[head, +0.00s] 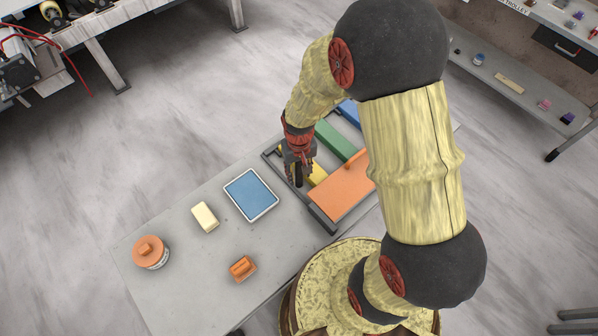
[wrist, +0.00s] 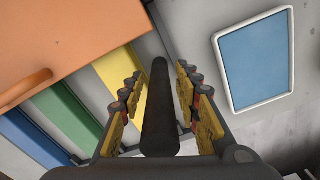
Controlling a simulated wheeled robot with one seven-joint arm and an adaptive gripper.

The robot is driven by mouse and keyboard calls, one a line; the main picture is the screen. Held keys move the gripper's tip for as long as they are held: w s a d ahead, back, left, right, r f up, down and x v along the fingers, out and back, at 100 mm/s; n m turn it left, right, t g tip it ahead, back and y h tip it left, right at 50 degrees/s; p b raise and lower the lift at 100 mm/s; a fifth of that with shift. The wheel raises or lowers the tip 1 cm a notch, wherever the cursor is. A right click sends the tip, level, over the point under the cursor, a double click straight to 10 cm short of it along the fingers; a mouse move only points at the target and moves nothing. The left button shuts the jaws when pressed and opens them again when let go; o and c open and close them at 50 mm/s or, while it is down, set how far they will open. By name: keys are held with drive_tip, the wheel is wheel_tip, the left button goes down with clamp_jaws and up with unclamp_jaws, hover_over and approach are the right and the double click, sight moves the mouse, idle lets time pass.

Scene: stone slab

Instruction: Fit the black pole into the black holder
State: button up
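The black pole (wrist: 160,110) lies lengthwise between the two fingers of my gripper (wrist: 160,85) in the wrist view. A narrow gap shows on each side of the pole, so the fingers look open around it. In the head view my gripper (head: 298,168) points down over the left part of a dark-framed rack (head: 322,219), and the pole (head: 298,178) shows as a dark upright shape between the fingers. The pole's lower end and what it rests on cannot be made out. I cannot pick out a separate black holder; my gripper and arm cover part of the rack.
The rack has orange (head: 340,195), yellow (head: 317,173), green (head: 335,140) and blue panels. Left of it on the slab are a blue tray (head: 251,194), a cream block (head: 205,217), an orange-lidded jar (head: 151,252) and an orange block (head: 242,268). Bare slab lies between them.

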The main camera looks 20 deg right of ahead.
sight(299, 168)
clamp_jaws()
drive_tip(key=shift+r, duration=0.1)
idle(0.6)
drive_tip(key=shift+w+r, duration=0.1)
drive_tip(key=shift+r, duration=0.45)
wheel_tip(299, 168, up, 2)
drive_tip(key=shift+r+p, duration=0.15)
drive_tip(key=shift+p, duration=0.2)
drive_tip(key=s+r+p, duration=0.2)
drive_tip(key=s+r, duration=0.7)
drive_tip(key=s, duration=0.5)
drive_tip(key=shift+r, duration=0.2)
